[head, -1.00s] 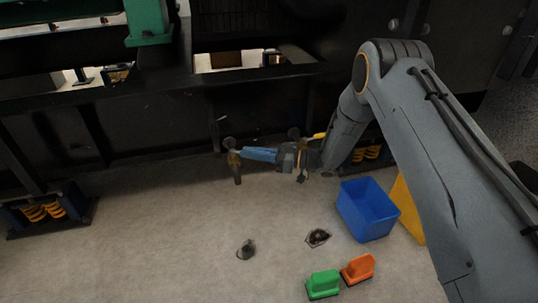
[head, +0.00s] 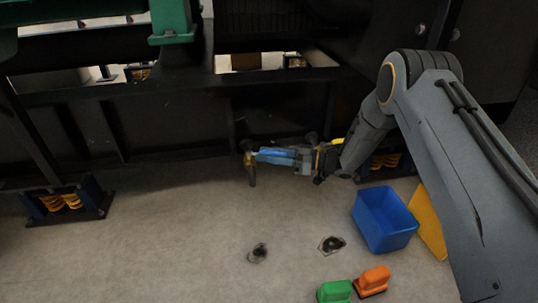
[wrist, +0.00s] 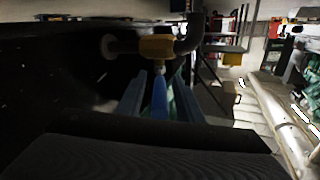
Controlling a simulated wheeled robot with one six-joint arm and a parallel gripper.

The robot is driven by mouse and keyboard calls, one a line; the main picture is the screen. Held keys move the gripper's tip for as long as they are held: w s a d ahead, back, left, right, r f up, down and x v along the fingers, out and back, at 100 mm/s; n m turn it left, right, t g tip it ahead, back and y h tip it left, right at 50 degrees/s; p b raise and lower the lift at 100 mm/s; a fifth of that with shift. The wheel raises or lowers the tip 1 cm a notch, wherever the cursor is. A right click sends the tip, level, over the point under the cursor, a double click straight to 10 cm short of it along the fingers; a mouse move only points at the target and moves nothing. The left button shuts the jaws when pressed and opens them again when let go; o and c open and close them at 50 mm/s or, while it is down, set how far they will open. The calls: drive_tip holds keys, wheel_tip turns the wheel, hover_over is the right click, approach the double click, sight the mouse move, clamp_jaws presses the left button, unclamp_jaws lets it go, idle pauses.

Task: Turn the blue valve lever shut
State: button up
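The blue valve lever (wrist: 160,98) runs from the brass-coloured valve (wrist: 157,47) toward my wrist camera. In the head view the valve (head: 249,160) stands by the dark genset frame, and the lever (head: 272,154) points right from it, roughly level. My gripper (wrist: 160,88) has one finger on each side of the lever. Narrow gaps show between the lever and both fingers, so it looks open around the lever. In the head view my gripper (head: 268,156) reaches in from the right and overlaps the lever. Contact cannot be told.
A dark pipe elbow (wrist: 190,38) joins the valve. On the floor are a blue bin (head: 385,222), a yellow panel (head: 428,222), a green block (head: 334,292) and an orange block (head: 372,280).

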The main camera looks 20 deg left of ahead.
drive_tip(key=shift+r, duration=0.1)
wheel_tip(320, 180, up, 10)
drive_tip(key=p, duration=0.5)
